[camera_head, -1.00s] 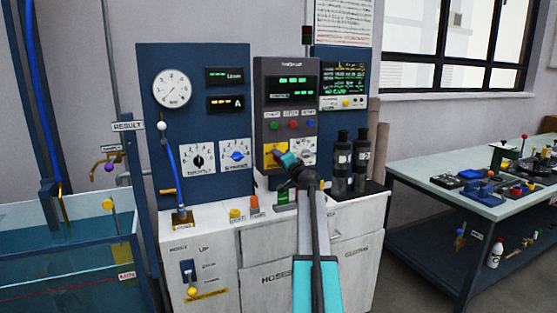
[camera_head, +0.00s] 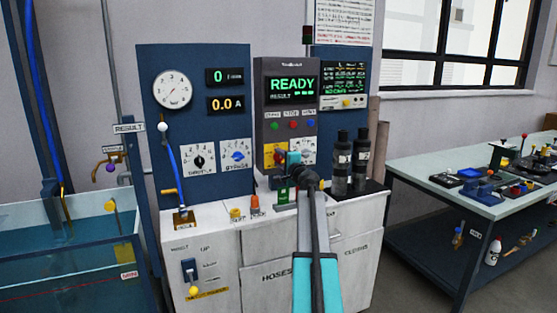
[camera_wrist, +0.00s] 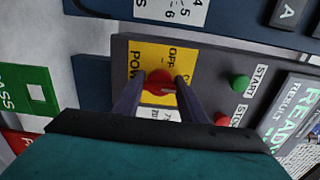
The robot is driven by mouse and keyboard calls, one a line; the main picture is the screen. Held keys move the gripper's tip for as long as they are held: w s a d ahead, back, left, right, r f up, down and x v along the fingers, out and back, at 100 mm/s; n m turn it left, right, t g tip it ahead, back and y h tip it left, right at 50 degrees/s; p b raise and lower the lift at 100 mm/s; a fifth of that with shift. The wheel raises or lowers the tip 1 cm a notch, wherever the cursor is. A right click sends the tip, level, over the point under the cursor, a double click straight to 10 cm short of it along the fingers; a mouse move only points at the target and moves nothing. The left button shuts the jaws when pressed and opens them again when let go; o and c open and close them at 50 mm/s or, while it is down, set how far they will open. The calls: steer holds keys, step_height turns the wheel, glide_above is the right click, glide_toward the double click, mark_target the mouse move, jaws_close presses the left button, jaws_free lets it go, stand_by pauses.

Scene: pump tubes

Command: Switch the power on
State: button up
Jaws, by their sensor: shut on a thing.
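The power switch is a red rotary knob (camera_wrist: 160,84) on a yellow plate (camera_wrist: 150,58) with "POW" and "OFF" lettering, seen in the wrist view. My gripper (camera_wrist: 160,79) is shut on the knob, one finger on each side. In the head view, my gripper (camera_head: 283,159) reaches the yellow plate (camera_head: 268,153) at the lower left of the grey control unit (camera_head: 263,100) and hides the knob. The unit's screen (camera_head: 293,88) reads READY in green. The knob's exact setting is hard to read.
The blue panel (camera_head: 150,110) at left has lit displays, a gauge (camera_head: 172,88) and dials. Two dark bottles (camera_head: 341,160) stand right of my gripper. A water tank (camera_head: 90,225) is at left, a workbench (camera_head: 420,172) at right.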

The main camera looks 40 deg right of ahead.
steer(key=shift+w+r, duration=0.1)
steer(key=shift+r, duration=0.1)
steer(key=o, duration=1.1)
steer(key=shift+f, duration=0.1)
steer(key=shift+c, duration=0.2)
steer(key=shift+s+a+f, duration=0.1)
steer(key=shift+s, duration=0.1)
steer(key=v, duration=1.3)
steer(key=shift+s+b, duration=0.25)
steer(key=shift+b, duration=0.2)
steer(key=shift+a, duration=0.1)
